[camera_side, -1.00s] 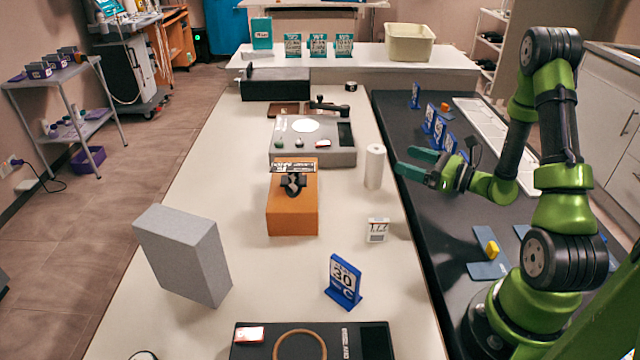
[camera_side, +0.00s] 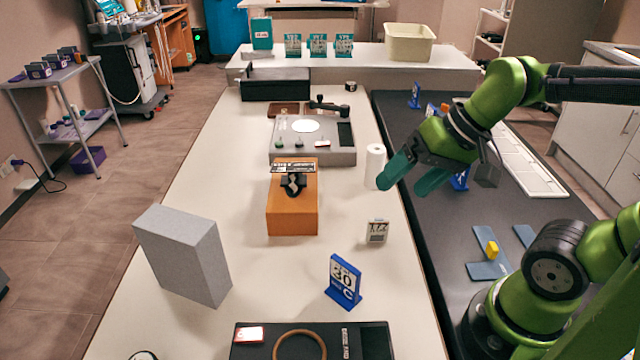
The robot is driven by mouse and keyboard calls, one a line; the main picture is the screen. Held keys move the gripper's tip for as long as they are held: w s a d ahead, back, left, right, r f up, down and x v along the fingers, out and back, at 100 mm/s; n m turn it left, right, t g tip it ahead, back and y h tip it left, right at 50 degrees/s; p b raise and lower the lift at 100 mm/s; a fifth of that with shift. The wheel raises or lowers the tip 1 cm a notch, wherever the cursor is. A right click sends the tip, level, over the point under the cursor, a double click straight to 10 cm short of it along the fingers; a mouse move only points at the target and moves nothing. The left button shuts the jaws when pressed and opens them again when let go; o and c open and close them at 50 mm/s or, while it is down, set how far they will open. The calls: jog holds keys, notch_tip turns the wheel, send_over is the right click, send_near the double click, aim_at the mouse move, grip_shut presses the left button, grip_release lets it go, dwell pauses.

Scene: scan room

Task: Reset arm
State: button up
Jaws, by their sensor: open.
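My gripper (camera_side: 408,178) has two teal fingers, parted and with nothing between them. It hangs in the air over the boundary between the white table and the dark bench, pointing down and to the left. Its fingers overlap the right edge of a white cylinder (camera_side: 374,165) in the picture; I cannot tell the gap in depth. My green arm reaches in from the right.
On the white table (camera_side: 200,330) stand an orange block (camera_side: 292,214), a grey box (camera_side: 183,253), a blue "30" sign (camera_side: 343,282), a small timer (camera_side: 377,231) and a grey device (camera_side: 312,142). A yellow piece (camera_side: 492,250) lies on the dark bench (camera_side: 440,230).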

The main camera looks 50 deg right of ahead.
jog(key=shift+d+r+n+t+h, duration=0.15)
jog(key=shift+r+n+t+h, duration=0.35)
jog(key=shift+r+n+t, duration=0.55)
jog(key=shift+r+m, duration=0.2)
jog(key=shift+m, duration=0.05)
